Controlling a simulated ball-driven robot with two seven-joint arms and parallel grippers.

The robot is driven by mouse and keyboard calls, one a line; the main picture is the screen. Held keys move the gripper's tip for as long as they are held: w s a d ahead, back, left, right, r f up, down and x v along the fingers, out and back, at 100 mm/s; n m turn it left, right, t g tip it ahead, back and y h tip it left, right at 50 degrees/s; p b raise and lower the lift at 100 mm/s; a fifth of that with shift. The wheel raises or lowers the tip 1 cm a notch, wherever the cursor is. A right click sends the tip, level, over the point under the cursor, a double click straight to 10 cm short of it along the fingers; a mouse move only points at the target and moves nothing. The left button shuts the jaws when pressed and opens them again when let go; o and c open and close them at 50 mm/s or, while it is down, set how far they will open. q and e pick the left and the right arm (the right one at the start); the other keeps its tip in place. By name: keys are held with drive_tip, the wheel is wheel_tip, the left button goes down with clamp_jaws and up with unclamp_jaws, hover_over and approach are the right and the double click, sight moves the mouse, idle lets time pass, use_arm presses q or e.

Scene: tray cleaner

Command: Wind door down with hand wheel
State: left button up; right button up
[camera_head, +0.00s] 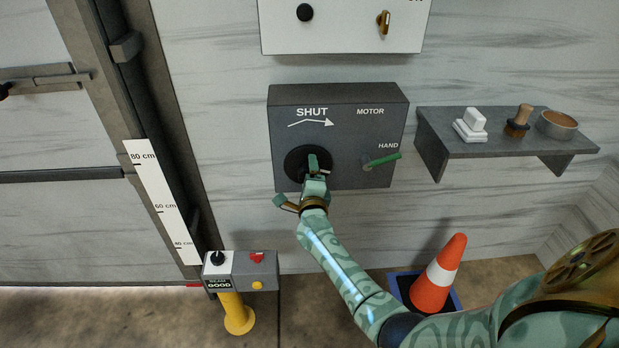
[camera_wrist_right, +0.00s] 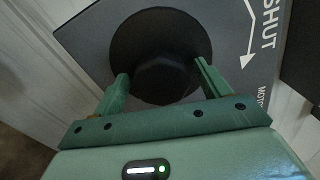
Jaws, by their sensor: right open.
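The black hand wheel (camera_head: 295,160) sits on the dark grey box (camera_head: 340,120), under the word SHUT and a white arrow pointing right. My right gripper (camera_head: 313,164) is at the wheel's front. In the right wrist view, its two open fingers (camera_wrist_right: 163,82) stand either side of the wheel's dark hub (camera_wrist_right: 165,78); I cannot tell if they touch it. The green lever (camera_head: 382,160) lies just below the HAND label. The door (camera_head: 40,225) is at the left, beside a white height scale (camera_head: 163,200) marked in cm. My left gripper is not in view.
A small grey control box (camera_head: 240,272) stands on a yellow post (camera_head: 236,315). An orange cone (camera_head: 438,275) stands right of my right forearm. A wall shelf (camera_head: 500,147) holds small items. A white panel (camera_head: 343,30) hangs above the wheel box.

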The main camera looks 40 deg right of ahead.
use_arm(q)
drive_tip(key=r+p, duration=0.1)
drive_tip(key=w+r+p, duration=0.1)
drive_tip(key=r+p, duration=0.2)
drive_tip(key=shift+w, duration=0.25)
use_arm(e)
drive_tip(key=v, duration=1.6)
drive_tip(key=shift+s+a+f, duration=0.1)
drive_tip(key=shift+a, duration=0.05)
